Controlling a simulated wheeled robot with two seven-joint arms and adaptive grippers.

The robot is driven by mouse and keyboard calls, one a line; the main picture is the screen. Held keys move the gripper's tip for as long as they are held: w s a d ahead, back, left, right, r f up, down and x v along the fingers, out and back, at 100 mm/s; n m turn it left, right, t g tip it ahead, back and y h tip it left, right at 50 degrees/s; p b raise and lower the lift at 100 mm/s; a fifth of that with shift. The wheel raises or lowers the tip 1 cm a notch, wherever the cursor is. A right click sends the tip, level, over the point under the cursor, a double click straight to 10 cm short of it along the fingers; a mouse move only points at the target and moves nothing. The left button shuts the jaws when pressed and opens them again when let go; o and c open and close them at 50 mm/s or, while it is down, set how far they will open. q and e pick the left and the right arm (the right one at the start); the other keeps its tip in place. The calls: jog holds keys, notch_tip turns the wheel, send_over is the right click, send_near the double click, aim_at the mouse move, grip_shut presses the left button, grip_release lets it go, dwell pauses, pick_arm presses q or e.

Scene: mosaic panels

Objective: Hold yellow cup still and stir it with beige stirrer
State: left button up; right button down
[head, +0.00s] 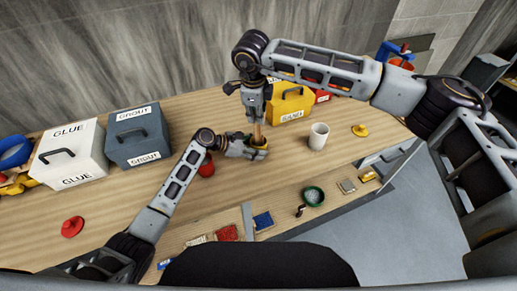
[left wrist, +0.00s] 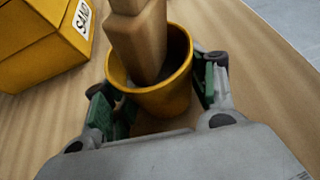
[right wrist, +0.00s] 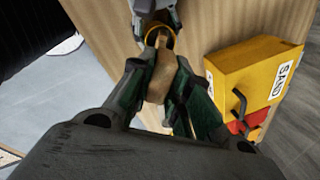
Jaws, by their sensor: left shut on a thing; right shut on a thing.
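The yellow cup (left wrist: 155,97) stands upright on the wooden table between the fingers of my left gripper (left wrist: 158,95), which is shut on it. In the head view the cup (head: 261,141) is mostly covered by my left gripper (head: 256,146). The beige stirrer (left wrist: 138,45) stands in the cup, its lower end inside the rim and slightly tilted. My right gripper (right wrist: 158,88) is shut on the upper part of the stirrer (right wrist: 160,75), above the cup. The stirrer's tip in the cup is hidden.
A yellow SAND box (head: 291,103) stands behind the cup, and a white cup (head: 318,136) stands to its right. A red object (head: 206,166) is close to my left wrist. GLUE (head: 70,155) and GROUT (head: 138,137) boxes stand left. A lower shelf (head: 285,213) holds small trays.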

jog(key=shift+r, duration=3.25)
pick_arm(q)
jog(key=o, duration=0.9)
jog(key=shift+c, duration=0.2)
jog(key=shift+a, duration=0.15)
jog(key=v, duration=1.1)
jog(key=shift+s+a+r, duration=0.15)
jog(key=shift+a, duration=0.15)
